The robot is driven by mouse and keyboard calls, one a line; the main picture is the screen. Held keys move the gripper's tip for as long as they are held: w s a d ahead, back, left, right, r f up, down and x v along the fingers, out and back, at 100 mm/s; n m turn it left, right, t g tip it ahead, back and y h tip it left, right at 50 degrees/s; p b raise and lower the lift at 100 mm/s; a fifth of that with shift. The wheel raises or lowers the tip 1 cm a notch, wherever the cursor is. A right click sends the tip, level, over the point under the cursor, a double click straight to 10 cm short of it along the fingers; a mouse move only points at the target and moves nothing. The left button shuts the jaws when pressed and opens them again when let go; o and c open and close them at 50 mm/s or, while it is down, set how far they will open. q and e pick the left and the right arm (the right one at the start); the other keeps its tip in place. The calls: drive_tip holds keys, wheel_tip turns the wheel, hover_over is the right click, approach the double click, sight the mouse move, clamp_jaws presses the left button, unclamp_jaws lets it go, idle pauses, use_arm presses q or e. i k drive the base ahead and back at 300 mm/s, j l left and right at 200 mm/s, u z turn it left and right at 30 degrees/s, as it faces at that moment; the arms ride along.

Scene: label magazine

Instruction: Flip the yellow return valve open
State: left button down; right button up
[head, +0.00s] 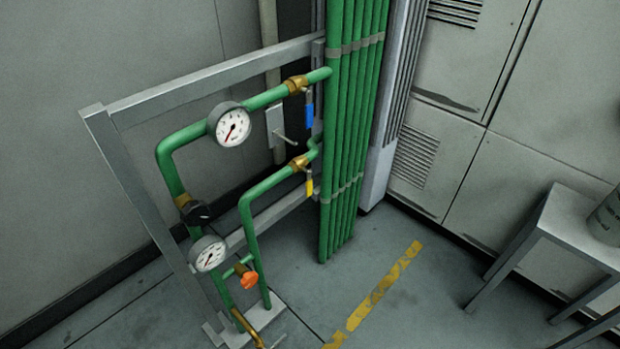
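The yellow return valve (309,187) shows in the head view as a small yellow handle hanging down below a brass valve body (299,163) on the lower green pipe. A blue valve handle (309,112) hangs down in the same way from a brass body on the upper green pipe, above the yellow one. Neither of my grippers is in view. Nothing touches the yellow handle.
The pipes sit on a grey metal frame (205,80) with two gauges (229,124), a black knob (196,213) and an orange knob (249,280). Vertical green pipes (340,140) stand just right. A grey table (570,215) is at right. Floor between is clear.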

sight(309, 183)
drive_tip(key=i+l+u, duration=0.2)
drive_tip(key=i+l, duration=0.15)
drive_tip(key=l, duration=0.25)
drive_tip(key=i+l+u, duration=0.1)
drive_tip(key=l, duration=0.2)
drive_tip(key=i+l+u, duration=0.1)
drive_tip(key=l, duration=0.25)
drive_tip(key=i, duration=0.1)
